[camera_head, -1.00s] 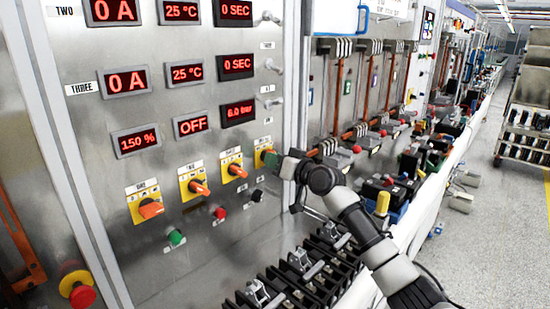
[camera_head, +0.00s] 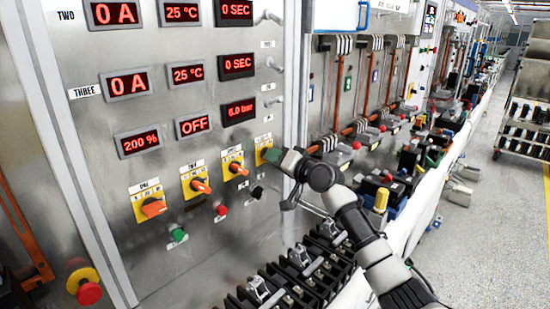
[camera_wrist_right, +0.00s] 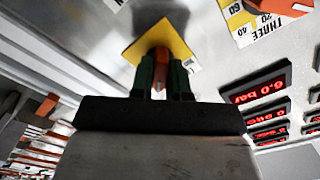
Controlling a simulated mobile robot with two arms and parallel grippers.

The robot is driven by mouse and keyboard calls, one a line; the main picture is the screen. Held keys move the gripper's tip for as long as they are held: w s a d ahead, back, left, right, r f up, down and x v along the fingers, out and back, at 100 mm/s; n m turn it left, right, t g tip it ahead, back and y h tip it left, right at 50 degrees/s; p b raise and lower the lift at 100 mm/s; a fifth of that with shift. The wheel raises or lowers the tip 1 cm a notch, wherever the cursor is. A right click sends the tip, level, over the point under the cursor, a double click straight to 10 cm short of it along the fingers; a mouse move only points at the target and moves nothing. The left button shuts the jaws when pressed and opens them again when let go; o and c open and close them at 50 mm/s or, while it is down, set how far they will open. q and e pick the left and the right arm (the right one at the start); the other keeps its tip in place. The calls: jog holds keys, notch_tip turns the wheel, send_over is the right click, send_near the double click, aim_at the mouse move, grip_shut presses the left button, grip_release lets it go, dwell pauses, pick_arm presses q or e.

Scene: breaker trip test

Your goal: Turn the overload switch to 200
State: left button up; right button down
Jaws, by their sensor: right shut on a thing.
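The rightmost rotary switch, with a yellow plate (camera_head: 262,153), is on the steel panel; its label is too small to read. My right gripper (camera_head: 272,156) is at this switch. In the right wrist view its green fingers (camera_wrist_right: 161,74) are shut on the orange switch knob (camera_wrist_right: 161,68), in front of the yellow plate (camera_wrist_right: 172,40). The percent display (camera_head: 138,142) reads 200 %. Three more orange knobs on yellow plates sit to the left: one (camera_head: 239,169), one (camera_head: 200,186) and one (camera_head: 153,207). My left gripper is not in view.
A display beside it reads OFF (camera_head: 193,126). Green (camera_head: 178,234), red (camera_head: 221,209) and black (camera_head: 257,192) buttons sit below the switches. A red emergency button (camera_head: 88,292) is at lower left. Black clamp fixtures (camera_head: 300,258) stand below the panel.

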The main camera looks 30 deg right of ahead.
jog(key=c, duration=1.1)
grip_release()
jog(key=b+v, duration=0.3)
jog(key=v, duration=0.7)
jog(key=shift+s+d, duration=0.2)
jog(key=shift+s, duration=0.15)
